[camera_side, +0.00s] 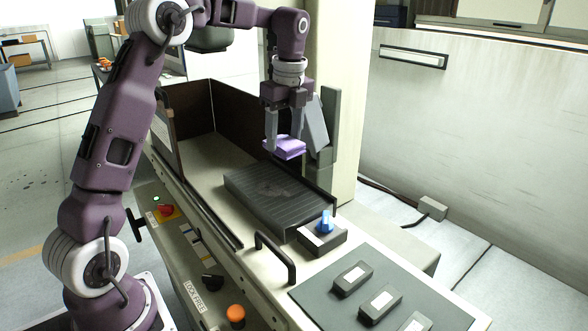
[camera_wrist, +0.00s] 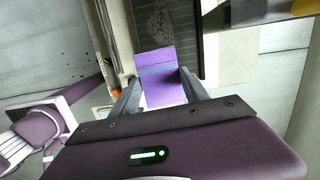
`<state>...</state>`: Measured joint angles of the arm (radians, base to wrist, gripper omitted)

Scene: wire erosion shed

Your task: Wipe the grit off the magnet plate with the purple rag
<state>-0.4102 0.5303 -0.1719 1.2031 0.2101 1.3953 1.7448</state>
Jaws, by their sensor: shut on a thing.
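The purple rag (camera_side: 285,147) is a folded pad held between the fingers of my gripper (camera_side: 284,140). In the side view it hangs above the far end of the magnet plate (camera_side: 255,200), apart from it. The plate is a dark, ribbed block on the machine bed. A greyish patch of grit (camera_side: 272,188) lies on its top. In the wrist view the rag (camera_wrist: 157,75) sits between the two fingers of my gripper (camera_wrist: 158,92), and the plate (camera_wrist: 193,25) with the speckled grit (camera_wrist: 160,25) shows beyond it.
A block with a blue knob (camera_side: 325,223) stands at the plate's near right end. A black handle (camera_side: 275,257) rises in front. A dark splash guard (camera_side: 240,108) stands behind, and a grey mat (camera_side: 375,295) holds several dark blocks. The bed left of the plate is clear.

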